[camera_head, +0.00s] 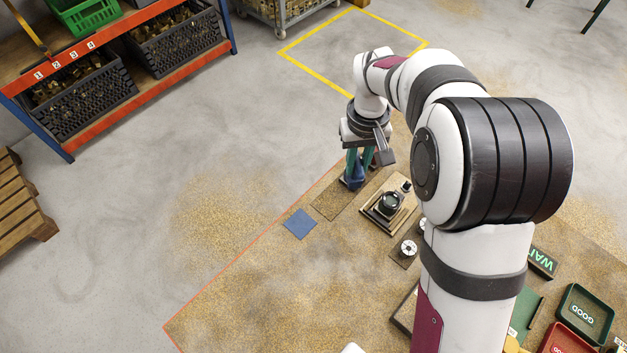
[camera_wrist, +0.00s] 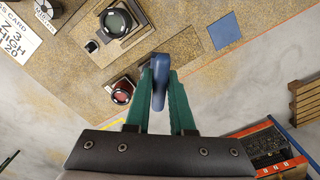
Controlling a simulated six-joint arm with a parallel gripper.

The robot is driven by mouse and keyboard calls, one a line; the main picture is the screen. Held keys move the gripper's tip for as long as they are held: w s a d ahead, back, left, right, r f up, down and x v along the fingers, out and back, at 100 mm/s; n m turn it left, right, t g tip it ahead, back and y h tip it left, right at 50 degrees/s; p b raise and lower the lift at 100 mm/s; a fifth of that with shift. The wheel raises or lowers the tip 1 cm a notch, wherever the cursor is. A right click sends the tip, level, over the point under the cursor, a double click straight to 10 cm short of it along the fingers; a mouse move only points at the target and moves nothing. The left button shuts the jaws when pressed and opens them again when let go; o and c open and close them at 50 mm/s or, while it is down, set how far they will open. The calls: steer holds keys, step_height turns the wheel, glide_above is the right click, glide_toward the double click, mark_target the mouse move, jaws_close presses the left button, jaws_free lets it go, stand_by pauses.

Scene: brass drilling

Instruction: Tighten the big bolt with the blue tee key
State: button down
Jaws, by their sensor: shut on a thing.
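My gripper (camera_wrist: 160,72) is shut on the blue tee key (camera_wrist: 159,85), which sits between its two green fingers. In the head view my gripper (camera_head: 358,165) is at the far edge of the brown bench top, with the blue key (camera_head: 352,183) showing below the fingers. I cannot tell whether the key touches the bench. A dark round part (camera_head: 390,203) sits on a square fixture to the right of my gripper; it also shows at the top of the wrist view (camera_wrist: 116,21). I cannot tell for certain which part is the big bolt.
A blue square (camera_head: 300,224) lies on the bench. A white round part (camera_head: 408,248) and green and red trays (camera_head: 585,313) are nearer. The front left bench is clear.

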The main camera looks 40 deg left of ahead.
steer(key=w+d+r+m, duration=0.2)
steer(key=w+d+m, duration=0.5)
steer(key=w+d, duration=0.3)
steer(key=f, duration=0.1)
steer(key=a+f, duration=0.1)
steer(key=f, duration=0.2)
steer(key=shift+w+a+f, duration=0.25)
steer(key=shift+w+f, duration=0.1)
steer(key=n, duration=0.2)
steer(key=shift+n, duration=0.4)
steer(key=n, duration=0.8)
steer(key=shift+n, duration=0.4)
steer(key=n, duration=0.3)
steer(key=shift+f, duration=1.2)
